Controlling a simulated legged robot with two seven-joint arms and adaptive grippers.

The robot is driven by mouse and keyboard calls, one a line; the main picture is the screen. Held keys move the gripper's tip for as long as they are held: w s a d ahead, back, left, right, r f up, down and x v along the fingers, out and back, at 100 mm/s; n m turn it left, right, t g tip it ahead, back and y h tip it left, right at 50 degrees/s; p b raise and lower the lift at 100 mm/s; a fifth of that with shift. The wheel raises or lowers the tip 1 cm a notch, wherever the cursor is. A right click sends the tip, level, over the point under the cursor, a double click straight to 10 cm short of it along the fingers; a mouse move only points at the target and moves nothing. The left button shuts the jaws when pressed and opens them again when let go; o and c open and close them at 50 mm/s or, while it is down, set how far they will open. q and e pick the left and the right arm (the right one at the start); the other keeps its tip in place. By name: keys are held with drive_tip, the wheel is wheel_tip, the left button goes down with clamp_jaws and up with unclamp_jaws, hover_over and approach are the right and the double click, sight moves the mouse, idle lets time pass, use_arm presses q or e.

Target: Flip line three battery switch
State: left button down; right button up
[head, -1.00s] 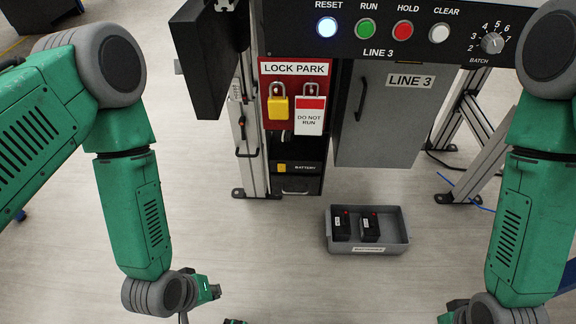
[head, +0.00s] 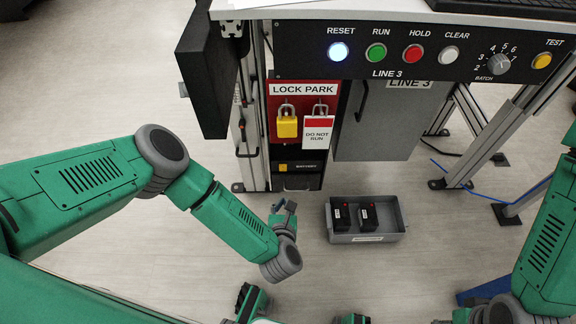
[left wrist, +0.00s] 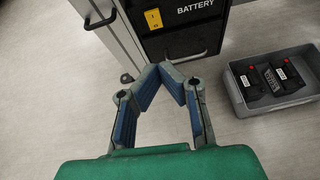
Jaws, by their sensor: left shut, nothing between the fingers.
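The yellow battery switch (head: 282,167) sits on the black panel marked BATTERY (head: 306,167), low in the LINE 3 station. The left wrist view shows the switch (left wrist: 153,19) at the top, left of the BATTERY lettering, clear of the fingers. My left gripper (head: 289,208) is over the floor in front of and below that panel. In the left wrist view its fingertips (left wrist: 171,70) come together, shut and empty, below the switch, in front of the drawer handle. My right arm is at the right edge; its gripper fingers do not show.
A grey bin (head: 367,238) with two black batteries (head: 368,216) stands on the floor, right of my left gripper. Above the panel, a red LOCK PARK board (head: 303,90) holds a yellow padlock and a DO NOT RUN tag. A LINE 3 cabinet door (head: 385,125) is beside it.

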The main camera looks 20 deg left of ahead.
sight(283, 168)
use_arm(q)
drive_tip(key=shift+w+a+n, duration=0.1)
drive_tip(key=shift+w+n, duration=0.05)
drive_tip(key=shift+n, duration=0.25)
use_arm(e)
drive_tip(key=shift+d, duration=0.15)
drive_tip(key=shift+d, duration=0.15)
